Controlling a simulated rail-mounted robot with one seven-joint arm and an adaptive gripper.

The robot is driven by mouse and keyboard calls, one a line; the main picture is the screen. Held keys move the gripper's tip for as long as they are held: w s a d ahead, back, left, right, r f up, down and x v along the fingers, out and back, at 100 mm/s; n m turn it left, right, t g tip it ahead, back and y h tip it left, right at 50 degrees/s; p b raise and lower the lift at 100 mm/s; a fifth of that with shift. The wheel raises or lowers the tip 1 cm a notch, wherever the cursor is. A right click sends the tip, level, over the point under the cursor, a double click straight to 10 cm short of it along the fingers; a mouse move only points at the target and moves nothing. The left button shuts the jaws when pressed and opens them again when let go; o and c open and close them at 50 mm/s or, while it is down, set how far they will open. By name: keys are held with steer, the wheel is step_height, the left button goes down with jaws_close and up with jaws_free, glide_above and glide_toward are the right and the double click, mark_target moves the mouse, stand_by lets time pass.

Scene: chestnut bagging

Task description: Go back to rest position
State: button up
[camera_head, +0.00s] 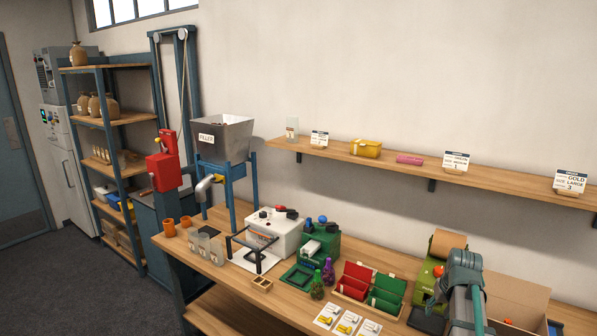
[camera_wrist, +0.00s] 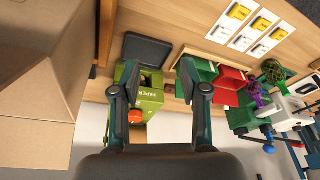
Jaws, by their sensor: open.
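My gripper (camera_wrist: 160,75) shows in the wrist view with its two dark fingers wide apart and nothing between them. Behind and below the fingers stands a green paper machine (camera_wrist: 149,97) on the wooden bench. In the head view my arm rises at the lower right, in front of the green machine (camera_head: 428,278) and the cardboard box (camera_head: 515,300). The fingertips cannot be made out in the head view. The gripper appears apart from the things around it.
The wooden bench (camera_head: 222,278) holds a red and green divided tray (camera_head: 388,290), cards (camera_head: 346,323), a white machine (camera_head: 273,231) and a green device (camera_head: 318,246). A wall shelf (camera_head: 400,163) runs above. A filler hopper (camera_head: 222,139) stands at the left.

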steer(key=s+a+f+n+g, duration=0.1)
steer(key=s+a+f+g, duration=0.1)
steer(key=s+a+f, duration=0.85)
steer(key=s+a+f+n+g, duration=0.1)
steer(key=s+a+f, duration=0.5)
steer(key=a+f, duration=0.9)
steer(key=s+f+g+b, duration=0.3)
steer(key=s+f, duration=0.8)
steer(key=s, duration=0.3)
steer(key=s+f+g+b, duration=0.3)
steer(key=s+f, duration=0.9)
steer(key=s, duration=0.2)
steer(key=shift+d+g, duration=0.2)
steer(key=shift+g, duration=0.2)
